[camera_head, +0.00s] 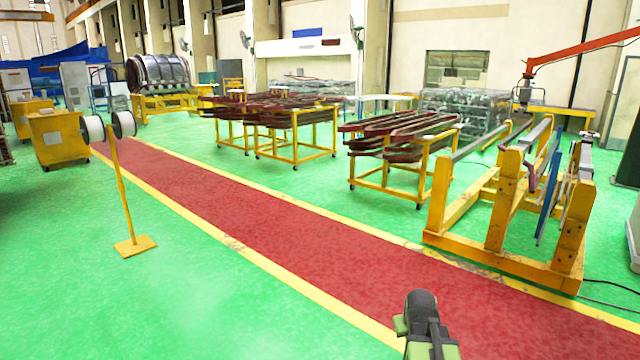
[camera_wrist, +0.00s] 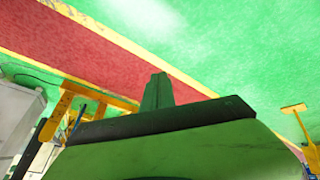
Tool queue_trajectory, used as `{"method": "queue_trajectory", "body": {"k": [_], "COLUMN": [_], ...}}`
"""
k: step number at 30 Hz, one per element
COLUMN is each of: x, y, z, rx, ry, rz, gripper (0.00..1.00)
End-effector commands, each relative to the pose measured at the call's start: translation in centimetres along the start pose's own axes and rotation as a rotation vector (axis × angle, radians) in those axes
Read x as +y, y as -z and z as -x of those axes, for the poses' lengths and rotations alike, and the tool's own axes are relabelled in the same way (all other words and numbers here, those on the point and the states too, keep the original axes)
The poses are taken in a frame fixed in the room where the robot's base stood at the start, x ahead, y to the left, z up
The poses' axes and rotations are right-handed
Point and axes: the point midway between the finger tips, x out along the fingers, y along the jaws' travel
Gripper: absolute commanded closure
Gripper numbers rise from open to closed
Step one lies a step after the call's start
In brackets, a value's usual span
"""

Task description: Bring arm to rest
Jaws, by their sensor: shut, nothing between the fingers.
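My gripper shows in the wrist view (camera_wrist: 157,92) as dark green fingers that meet, with nothing between them. Beyond the fingertips is the floor, with a red walkway and green paint. In the head view, part of my arm, black and green, rises at the bottom edge right of centre, over the red walkway. The fingertips cannot be made out there. No object is near the fingers.
A yellow stand with white spools (camera_head: 123,205) stands left on the green floor. A heavy yellow frame (camera_head: 505,215) stands at the right beyond the red walkway (camera_head: 250,225). Yellow carts (camera_head: 385,185) carry dark red coils behind it. The near green floor is clear.

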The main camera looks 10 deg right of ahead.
Motion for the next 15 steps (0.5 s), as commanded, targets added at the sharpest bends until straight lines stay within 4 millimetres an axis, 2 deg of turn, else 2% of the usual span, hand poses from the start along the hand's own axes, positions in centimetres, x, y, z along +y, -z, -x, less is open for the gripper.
{"method": "queue_trajectory", "body": {"k": [1,2,3,6,9,11,12,15], "x": [-4.7,-7.2,-10.6,-18.3,-24.0,-26.0,-26.0,-25.7], "y": [0.6,0.7,0.7,-0.3,-2.4,-4.2,-5.7,-8.2], "z": [0.4,0.7,1.2,2.6,4.3,5.2,5.7,6.6], "rx": [-0.011,-0.022,-0.039,-0.093,-0.169,-0.232,-0.293,-0.407], "ry": [0.041,0.065,0.096,0.163,0.213,0.233,0.237,0.235], "rz": [0.049,0.072,0.103,0.172,0.214,0.213,0.184,0.12], "gripper": [1.0,1.0,1.0,1.0,1.0,1.0,1.0,1.0]}}
